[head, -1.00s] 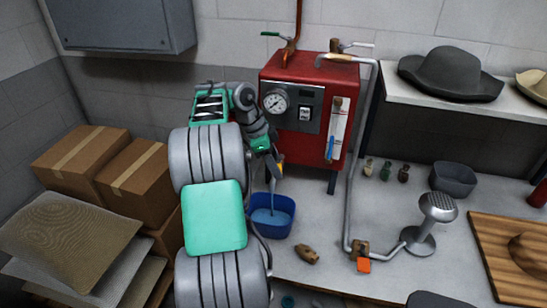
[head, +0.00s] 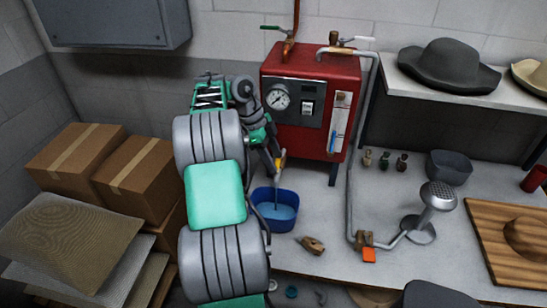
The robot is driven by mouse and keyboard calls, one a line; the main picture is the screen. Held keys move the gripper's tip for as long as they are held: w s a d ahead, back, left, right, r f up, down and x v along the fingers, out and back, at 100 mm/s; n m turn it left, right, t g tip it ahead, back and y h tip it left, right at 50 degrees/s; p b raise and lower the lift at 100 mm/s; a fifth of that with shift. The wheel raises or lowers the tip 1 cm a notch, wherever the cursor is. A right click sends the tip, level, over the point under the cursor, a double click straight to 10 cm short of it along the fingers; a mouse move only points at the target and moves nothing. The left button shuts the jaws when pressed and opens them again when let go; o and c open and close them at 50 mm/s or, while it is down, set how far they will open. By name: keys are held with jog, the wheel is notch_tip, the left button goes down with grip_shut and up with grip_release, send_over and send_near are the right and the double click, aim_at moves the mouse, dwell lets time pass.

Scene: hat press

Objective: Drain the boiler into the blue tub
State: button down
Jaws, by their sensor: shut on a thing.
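The red boiler (head: 350,78) stands at the back, with a round dial (head: 278,99) and an upright sight glass (head: 338,122) showing blue in its lower part. My gripper (head: 277,168) is at the boiler's lower left and is shut on the yellow drain valve handle (head: 282,160); the fingers are small and partly hidden by my arm. The blue tub (head: 272,225) stands on the bench below the gripper, with light blue water (head: 282,212) in it. A thin dark line runs down from the drain into the tub.
A wooden brush-like piece (head: 312,246) lies right of the tub. A grey pipe (head: 350,180) runs down to a steam head (head: 437,196). Small bottles (head: 384,161) and a grey bin (head: 450,167) stand farther right. Cardboard boxes (head: 135,177) are stacked at left.

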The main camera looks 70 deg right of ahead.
jog(key=shift+c, duration=2.4)
grip_release()
jog(key=shift+s+a+f, duration=0.1)
jog(key=shift+f, duration=0.15)
jog(key=shift+r, duration=0.15)
jog(key=p+v, duration=0.5)
jog(key=v, duration=0.2)
jog(key=shift+r, duration=0.3)
